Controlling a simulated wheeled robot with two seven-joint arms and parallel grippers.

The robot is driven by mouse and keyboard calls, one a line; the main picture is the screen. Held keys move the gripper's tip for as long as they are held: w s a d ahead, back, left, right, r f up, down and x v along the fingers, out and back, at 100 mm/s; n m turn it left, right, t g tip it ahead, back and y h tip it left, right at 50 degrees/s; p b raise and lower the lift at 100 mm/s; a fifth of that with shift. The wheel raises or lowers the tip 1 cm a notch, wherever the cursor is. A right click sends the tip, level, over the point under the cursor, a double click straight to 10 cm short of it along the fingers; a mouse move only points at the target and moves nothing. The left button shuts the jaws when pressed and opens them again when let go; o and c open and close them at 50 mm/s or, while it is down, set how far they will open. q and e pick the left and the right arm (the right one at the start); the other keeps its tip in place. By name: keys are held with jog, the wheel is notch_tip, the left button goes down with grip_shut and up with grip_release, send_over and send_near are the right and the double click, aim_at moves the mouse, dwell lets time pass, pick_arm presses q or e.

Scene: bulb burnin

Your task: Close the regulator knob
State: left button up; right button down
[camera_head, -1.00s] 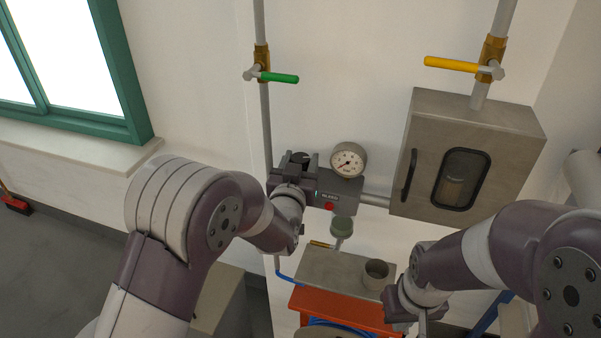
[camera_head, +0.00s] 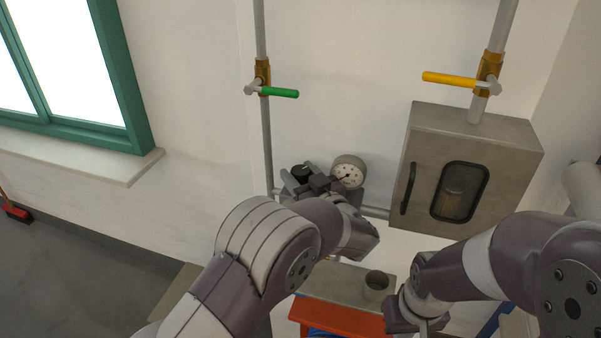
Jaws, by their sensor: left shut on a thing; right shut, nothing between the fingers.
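The regulator sits on the pipe left of the metal cabinet, with a round white gauge (camera_head: 348,172) at its upper right. A black round regulator knob (camera_head: 302,172) shows at its upper left. My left gripper (camera_head: 316,184) is at the knob and shut on it. The exact finger contact is small and partly hidden. My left forearm and wrist cover most of the regulator's front. My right gripper (camera_head: 416,322) is shut and empty at the lower right, below the cabinet and apart from the regulator.
A metal cabinet (camera_head: 420,150) with a dark window stands right of the gauge. A green-handled valve (camera_head: 278,92) and a yellow-handled valve (camera_head: 450,79) are on the pipes above. A small grey cup (camera_head: 376,284) stands on a shelf above a red-orange surface (camera_head: 340,318).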

pick_arm(q)
jog(key=shift+r, duration=0.25)
jog(key=o, duration=1)
jog(key=shift+c, duration=0.2)
jog(key=shift+a, duration=0.15)
jog(key=shift+f, duration=0.2)
